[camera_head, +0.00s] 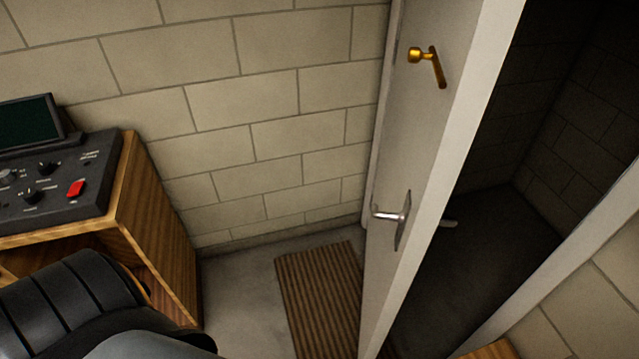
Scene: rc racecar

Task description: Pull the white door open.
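The white door (420,140) stands open at the right of centre in the head view, with its pale edge facing me. A silver lever handle (392,215) sits low on its left face. A brass-coloured handle (428,65) is higher on the same face. To the right of the door is a dark opening (500,235). Neither of my grippers is in view, so their states are hidden.
A wooden desk (160,230) with a black control panel (55,180) and a screen (28,122) stands at left. A black padded chair (70,305) is in front. A brown striped mat (320,295) lies on the floor beside the door. The wall behind is pale block.

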